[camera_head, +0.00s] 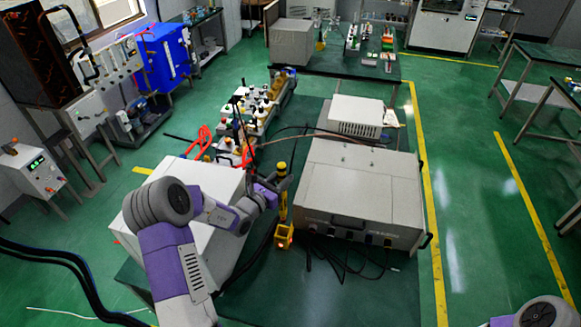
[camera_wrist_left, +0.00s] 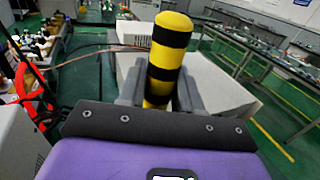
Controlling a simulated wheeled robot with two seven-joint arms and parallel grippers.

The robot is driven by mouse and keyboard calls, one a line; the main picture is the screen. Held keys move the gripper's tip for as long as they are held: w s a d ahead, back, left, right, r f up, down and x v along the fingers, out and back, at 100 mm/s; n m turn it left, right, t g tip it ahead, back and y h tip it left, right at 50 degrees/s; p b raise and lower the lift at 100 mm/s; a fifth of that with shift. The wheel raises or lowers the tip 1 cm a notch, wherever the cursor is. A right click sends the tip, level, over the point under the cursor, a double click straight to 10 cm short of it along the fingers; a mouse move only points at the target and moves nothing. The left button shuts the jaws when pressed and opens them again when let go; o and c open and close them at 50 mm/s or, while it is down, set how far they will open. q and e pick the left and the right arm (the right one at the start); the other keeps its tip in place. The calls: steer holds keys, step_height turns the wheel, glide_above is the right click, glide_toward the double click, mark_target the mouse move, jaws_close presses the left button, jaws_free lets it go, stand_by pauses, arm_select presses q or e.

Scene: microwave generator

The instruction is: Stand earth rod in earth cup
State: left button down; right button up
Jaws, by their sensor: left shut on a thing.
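The earth rod (camera_head: 283,206) is a yellow and black striped bar, roughly upright in the head view. My left gripper (camera_head: 279,184) is shut on its upper part. In the left wrist view the rod's thick striped top (camera_wrist_left: 165,58) rises between the two grey fingers (camera_wrist_left: 158,92). A small yellow holder, which looks like the earth cup (camera_head: 284,237), is directly below the rod on the green table. The rod's lower end meets the cup's outline in the head view; I cannot tell whether it is inside or just above. My right gripper is out of view.
A large beige cabinet (camera_head: 361,190) stands right of the rod, with dark cables (camera_head: 345,262) at its front. A white box (camera_head: 190,205) is at the left under my left arm. Bottles and red cables (camera_head: 203,142) lie behind. The front tabletop (camera_head: 320,300) is clear.

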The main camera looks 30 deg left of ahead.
mark_target(280, 206)
arm_select(q)
steer(key=shift+s+r, duration=0.25)
steer(key=shift+s, duration=0.2)
steer(key=shift+w+f+b, duration=0.1)
steer(key=shift+f+b, duration=5)
steer(key=shift+f, duration=1.15)
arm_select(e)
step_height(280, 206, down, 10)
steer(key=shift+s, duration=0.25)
arm_select(q)
steer(key=shift+f+b, duration=0.4)
steer(key=shift+f, duration=0.05)
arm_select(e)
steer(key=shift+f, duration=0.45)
arm_select(q)
steer(key=c, duration=0.7)
jaws_free()
step_height(280, 206, up, 10)
steer(key=shift+p, duration=0.45)
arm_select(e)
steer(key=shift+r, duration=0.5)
